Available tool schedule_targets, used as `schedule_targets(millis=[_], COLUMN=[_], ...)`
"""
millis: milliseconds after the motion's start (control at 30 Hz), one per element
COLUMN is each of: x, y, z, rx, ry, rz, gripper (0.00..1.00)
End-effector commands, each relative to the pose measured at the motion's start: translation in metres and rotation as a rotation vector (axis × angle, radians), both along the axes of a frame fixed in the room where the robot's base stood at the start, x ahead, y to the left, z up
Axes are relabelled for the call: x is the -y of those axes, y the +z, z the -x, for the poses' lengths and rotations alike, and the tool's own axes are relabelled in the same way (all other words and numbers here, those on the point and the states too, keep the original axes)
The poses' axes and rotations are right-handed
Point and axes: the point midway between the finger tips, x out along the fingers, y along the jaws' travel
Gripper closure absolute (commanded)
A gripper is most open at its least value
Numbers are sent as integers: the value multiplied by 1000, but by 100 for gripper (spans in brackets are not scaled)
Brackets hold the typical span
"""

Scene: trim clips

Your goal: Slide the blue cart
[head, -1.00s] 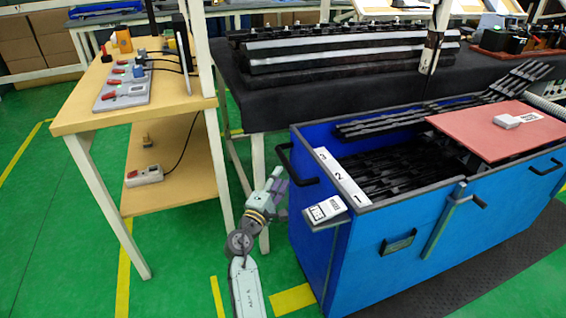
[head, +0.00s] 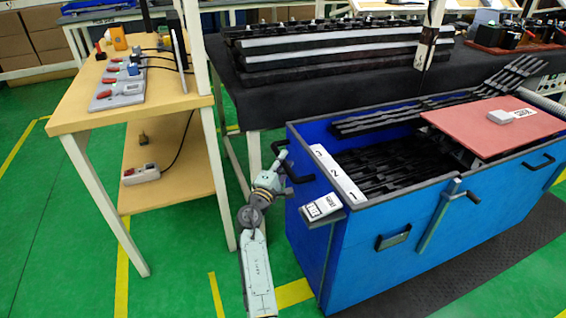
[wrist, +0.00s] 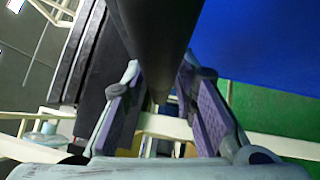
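The blue cart (head: 400,250) stands at the right in the head view, with a black handle (head: 300,179) on its left end. My gripper (head: 284,160) is at this handle, partly hidden by my own arm. In the wrist view a thick black bar of the handle (wrist: 160,45) runs down between the two purple-padded fingers of my gripper (wrist: 162,112). The fingers stand apart on either side of the bar, and I see no clear grip on it. The cart's blue wall (wrist: 260,40) fills the upper right there.
A wooden workbench (head: 75,117) with a lower shelf stands left of my arm. A black-covered table (head: 225,95) is behind the cart. The cart holds black strips (head: 395,170) and a red board (head: 490,130). Green floor (head: 190,270) is open at the front left.

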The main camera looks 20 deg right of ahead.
Motion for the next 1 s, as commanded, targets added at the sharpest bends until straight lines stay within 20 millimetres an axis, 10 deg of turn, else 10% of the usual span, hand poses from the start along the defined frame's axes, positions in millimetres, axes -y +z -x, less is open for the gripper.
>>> schedule_targets(millis=[333, 1000], x=[0, -4], y=[0, 0], z=[0, 0], rx=[0, 0], ry=[0, 1], rz=[0, -1], gripper=[99, 100])
